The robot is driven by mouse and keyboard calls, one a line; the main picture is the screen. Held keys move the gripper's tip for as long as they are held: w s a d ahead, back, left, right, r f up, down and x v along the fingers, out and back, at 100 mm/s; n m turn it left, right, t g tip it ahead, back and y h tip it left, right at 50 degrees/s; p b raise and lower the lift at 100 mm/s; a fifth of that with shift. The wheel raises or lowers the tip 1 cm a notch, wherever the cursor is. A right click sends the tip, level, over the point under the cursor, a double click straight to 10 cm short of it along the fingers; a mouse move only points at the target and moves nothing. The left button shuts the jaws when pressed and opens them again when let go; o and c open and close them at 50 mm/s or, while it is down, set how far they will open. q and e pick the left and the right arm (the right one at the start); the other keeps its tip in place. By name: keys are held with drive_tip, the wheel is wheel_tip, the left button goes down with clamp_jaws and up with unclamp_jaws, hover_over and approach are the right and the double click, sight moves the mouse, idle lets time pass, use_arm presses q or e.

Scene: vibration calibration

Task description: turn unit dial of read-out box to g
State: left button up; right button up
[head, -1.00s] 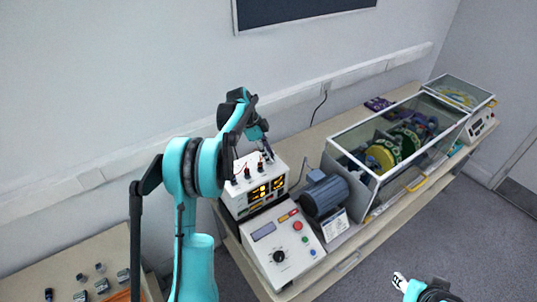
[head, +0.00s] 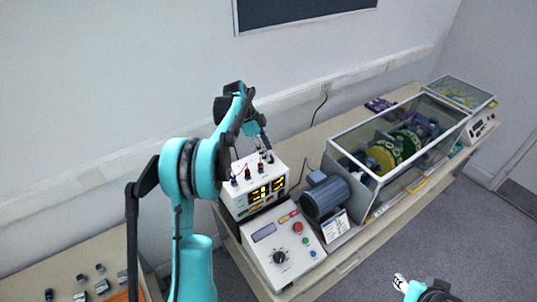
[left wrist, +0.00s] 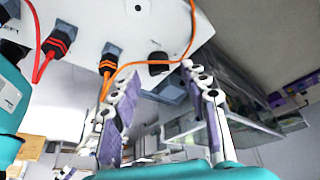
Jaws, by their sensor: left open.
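The white read-out box (head: 240,203) stands on the bench with lit yellow displays on its front. Plugs and cables sit on its top. In the left wrist view its white panel (left wrist: 95,15) carries plugs with red and orange cables and a black dial (left wrist: 158,62). My left gripper (head: 264,151) is over the box's top at its right side. In the left wrist view the left gripper (left wrist: 159,72) is open, its fingertips on either side of the dial. I cannot tell whether they touch it. The dial's markings are not readable. My right gripper (head: 425,290) is partly in view at the bottom edge.
A sloped control box (head: 265,262) with a black knob and coloured buttons stands in front of the read-out box. A grey motor (head: 325,195) and a glass-covered rig (head: 372,187) are to the right. An orange cable (left wrist: 150,64) passes near the left finger.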

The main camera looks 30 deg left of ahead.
use_arm(q)
drive_tip(key=v, duration=0.9)
drive_tip(key=shift+r, duration=0.25)
drive_tip(key=shift+s, duration=0.1)
drive_tip(key=s+d+f+n+t+y+b, duration=0.2)
drive_tip(key=s+d+f+n+y+b, duration=0.15)
drive_tip(key=s+d+n+b, duration=0.65)
drive_tip(key=s+d+f+n+t+b, duration=0.2)
drive_tip(key=s+d+f+b, duration=0.1)
drive_tip(key=s+f, duration=0.5)
drive_tip(key=s+d+f+n+t+b, duration=0.1)
drive_tip(key=s+d+f+n+b, duration=0.1)
drive_tip(key=s+d+f, duration=0.4)
drive_tip(key=s+f+y+b, duration=0.1)
drive_tip(key=s+f, duration=0.2)
drive_tip(key=s, duration=0.2)
drive_tip(key=shift+s+d+f+t, duration=0.25)
drive_tip(key=shift+s+d+t, duration=0.05)
drive_tip(key=shift+t, duration=0.1)
